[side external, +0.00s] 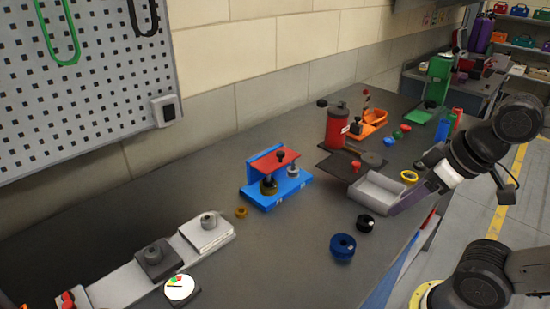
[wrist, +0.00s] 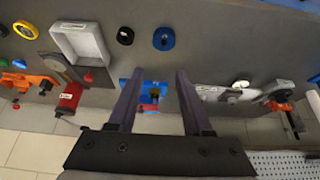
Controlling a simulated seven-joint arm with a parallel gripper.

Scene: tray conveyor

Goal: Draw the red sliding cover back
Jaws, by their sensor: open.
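The red cover (side external: 273,161) is a flat plate with a black knob on top, sitting on a blue fixture (side external: 291,193) in the middle of the bench. Brass and silver round pieces stand on the fixture by the cover. In the wrist view the blue fixture (wrist: 137,83) shows small between my fingers, with a bit of red on it; details are too small to tell. My gripper (wrist: 158,74) is open and empty, well apart from the fixture. In the side view my gripper (side external: 402,206) is at the right, near the bench's front edge beside a grey tray.
The grey open tray (side external: 372,203), a red canister (side external: 337,128), a blue ring (side external: 342,246) and a black ring (side external: 365,223) lie right of the fixture. A light rail with blocks (side external: 130,283) is at the left. Bare bench lies in front of the fixture.

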